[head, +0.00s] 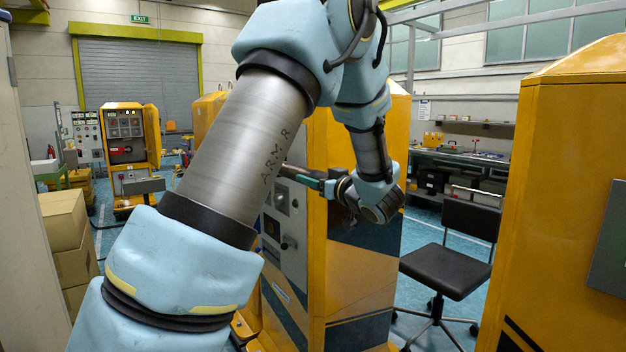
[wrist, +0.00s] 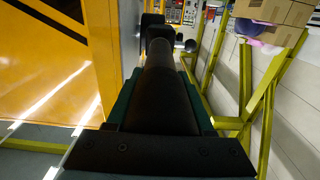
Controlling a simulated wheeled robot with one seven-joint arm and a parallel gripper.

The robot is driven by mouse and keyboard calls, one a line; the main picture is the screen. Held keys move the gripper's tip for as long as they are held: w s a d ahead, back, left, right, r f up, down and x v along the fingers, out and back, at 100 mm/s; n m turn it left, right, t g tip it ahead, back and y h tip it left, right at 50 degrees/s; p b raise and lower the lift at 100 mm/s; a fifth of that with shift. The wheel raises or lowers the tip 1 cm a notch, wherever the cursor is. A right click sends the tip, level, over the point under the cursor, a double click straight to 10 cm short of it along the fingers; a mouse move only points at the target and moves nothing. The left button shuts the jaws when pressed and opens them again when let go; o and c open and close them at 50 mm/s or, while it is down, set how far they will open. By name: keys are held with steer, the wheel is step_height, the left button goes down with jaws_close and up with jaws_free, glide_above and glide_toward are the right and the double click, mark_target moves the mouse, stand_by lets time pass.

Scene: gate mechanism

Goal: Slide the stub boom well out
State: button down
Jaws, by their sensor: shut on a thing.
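The stub boom (wrist: 168,95) is a dark, rounded bar that runs away from the wrist camera to a dark blocky end. In the head view a short piece of the boom (head: 291,172) shows beside the yellow cabinet's grey front panel. My gripper (wrist: 160,68) has its dark green jaws on both sides of the boom and is shut on it.
The yellow cabinet (head: 360,275) stands close behind my gripper. Another yellow cabinet (head: 560,200) stands at the right edge. A black office chair (head: 446,268) stands between them. Cardboard boxes (head: 65,245) are stacked at the left. A yellow-green frame (wrist: 245,122) shows right of the boom.

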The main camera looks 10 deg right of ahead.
steer(key=v, duration=0.8)
steer(key=shift+s+d, duration=0.1)
steer(key=c, duration=0.7)
jaws_free()
steer(key=shift+o, duration=0.8)
steer(key=shift+s+d, duration=0.1)
steer(key=shift+s, duration=0.05)
steer(key=shift+o, duration=1.3)
steer(key=b+v, duration=0.3)
steer(key=v, duration=0.7)
steer(key=shift+s+d, duration=0.15)
steer(key=shift+s, duration=0.15)
steer(key=shift+s, duration=0.1)
